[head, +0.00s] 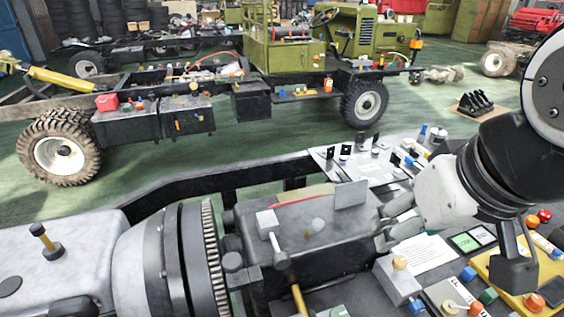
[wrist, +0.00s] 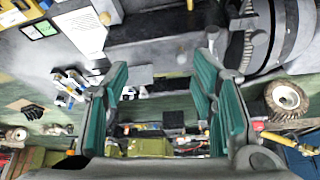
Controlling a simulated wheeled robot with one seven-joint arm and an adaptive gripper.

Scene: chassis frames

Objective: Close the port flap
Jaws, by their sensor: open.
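A flat grey plate, which looks like the port flap (head: 351,193), stands up at the right end of a dark grey housing (head: 295,240). Nothing is held.
A T-shaped lever (head: 268,228) rises from the housing left of the flap. A bench at right holds a yellow tray (head: 505,272), a white sheet (head: 420,253) and several coloured knobs. A grey panel (head: 375,165) with small parts lies behind. Vehicle chassis fill the background.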

